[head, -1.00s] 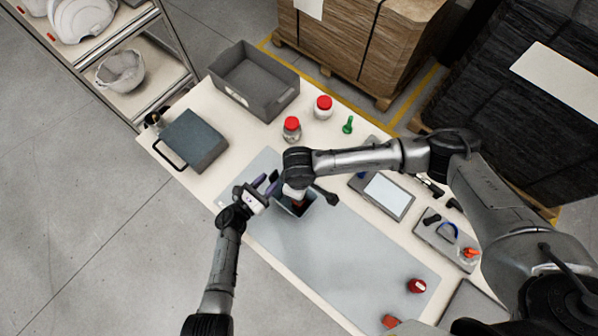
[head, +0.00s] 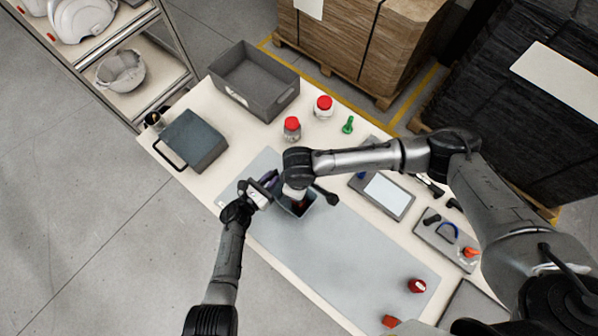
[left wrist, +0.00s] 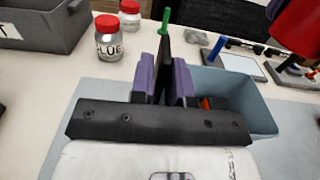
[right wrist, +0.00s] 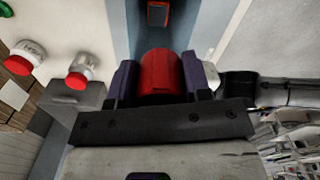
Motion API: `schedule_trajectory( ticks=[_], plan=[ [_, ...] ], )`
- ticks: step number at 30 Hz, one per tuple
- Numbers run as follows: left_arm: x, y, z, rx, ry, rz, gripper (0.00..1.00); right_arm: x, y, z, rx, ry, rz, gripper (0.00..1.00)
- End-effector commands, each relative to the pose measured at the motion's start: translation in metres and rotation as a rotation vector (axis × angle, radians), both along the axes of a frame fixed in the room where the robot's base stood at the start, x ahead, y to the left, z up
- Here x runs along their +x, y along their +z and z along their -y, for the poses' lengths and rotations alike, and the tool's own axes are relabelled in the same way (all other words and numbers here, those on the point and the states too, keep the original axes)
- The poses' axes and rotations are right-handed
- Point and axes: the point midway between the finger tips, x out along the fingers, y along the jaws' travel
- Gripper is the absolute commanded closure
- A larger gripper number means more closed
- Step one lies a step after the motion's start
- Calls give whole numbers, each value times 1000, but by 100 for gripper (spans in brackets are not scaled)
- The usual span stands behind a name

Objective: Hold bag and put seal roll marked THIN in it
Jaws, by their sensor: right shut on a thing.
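The blue-grey bag (head: 308,209) stands open on the grey mat; its wall shows in the left wrist view (left wrist: 245,95). My left gripper (head: 271,178) is at the bag's left side. In the left wrist view its purple fingers stand close together on either side of a dark upright strip (left wrist: 163,60); whether they grip it is unclear. My right gripper (right wrist: 160,85) is shut on a red roll (right wrist: 160,72), above the bag's mouth. Its marking is not readable. Another small red thing (right wrist: 158,14) shows inside the bag.
A grey bin (head: 255,82), two red-lidded jars (head: 291,128) (head: 323,106) and a green tool (head: 348,125) stand behind. A dark box (head: 194,140) is at left, a tablet (head: 386,194) at right. Red items (head: 416,286) lie near the front right; the mat's middle is clear.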

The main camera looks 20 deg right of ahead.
Motion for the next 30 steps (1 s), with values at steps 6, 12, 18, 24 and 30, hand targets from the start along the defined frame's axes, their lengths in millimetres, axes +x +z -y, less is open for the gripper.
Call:
schedule_trajectory(
  ticks=[6,12,18,24,30],
  plan=[
    [0,0,0,0,0,0,100,0,0,0,0,0,0,78],
    [0,0,0,0,0,0,100,0,0,0,0,0,0,78],
    [0,0,0,0,0,0,100,0,-8,0,1,0,-1,78],
    [0,0,0,0,0,0,100,0,-20,0,0,0,-1,78],
    [0,0,0,0,0,0,100,0,-32,0,0,0,-1,78]
  ],
)
